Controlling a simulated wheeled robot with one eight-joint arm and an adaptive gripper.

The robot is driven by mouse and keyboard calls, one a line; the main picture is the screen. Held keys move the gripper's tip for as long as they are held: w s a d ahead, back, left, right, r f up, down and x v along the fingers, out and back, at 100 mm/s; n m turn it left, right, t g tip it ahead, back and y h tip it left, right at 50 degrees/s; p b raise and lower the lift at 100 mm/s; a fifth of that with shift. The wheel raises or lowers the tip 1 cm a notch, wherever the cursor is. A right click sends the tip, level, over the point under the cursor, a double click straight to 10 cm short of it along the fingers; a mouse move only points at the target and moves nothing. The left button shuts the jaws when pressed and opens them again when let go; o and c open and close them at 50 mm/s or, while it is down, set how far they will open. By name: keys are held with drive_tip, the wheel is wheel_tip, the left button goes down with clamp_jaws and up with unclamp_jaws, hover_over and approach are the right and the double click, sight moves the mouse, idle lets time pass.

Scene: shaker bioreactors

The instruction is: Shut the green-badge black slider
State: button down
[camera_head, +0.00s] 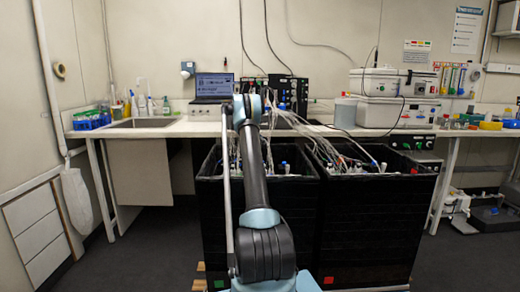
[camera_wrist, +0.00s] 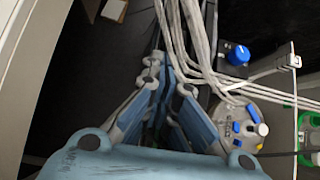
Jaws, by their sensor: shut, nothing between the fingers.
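The green-badge black slider (camera_head: 208,235) is the left of two tall black open-topped units standing out in front of the bench. Its green badge (camera_head: 219,284) is low on its front face. Tubes and bottles show in its top, and my arm covers much of its front. My gripper (camera_wrist: 168,80) is shut and empty in the wrist view. It is beside white tubes (camera_wrist: 195,40) and a round vessel lid (camera_wrist: 240,125) with blue and yellow caps. I cannot tell whether it touches the slider. In the head view my gripper is hidden behind my arm.
A similar black unit (camera_head: 370,235) with a red badge (camera_head: 327,280) stands close on the right. Tubes run from both units to the bench (camera_head: 150,128), which carries a laptop (camera_head: 212,86) and white devices (camera_head: 395,82). The floor (camera_head: 150,255) at left is clear.

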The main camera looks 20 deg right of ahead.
drive_tip(key=shift+s+d, duration=0.1)
drive_tip(key=shift+d, duration=0.2)
drive_tip(key=d, duration=0.2)
drive_tip(key=s+d, duration=0.1)
drive_tip(key=d, duration=0.2)
drive_tip(key=shift+s+d, duration=0.3)
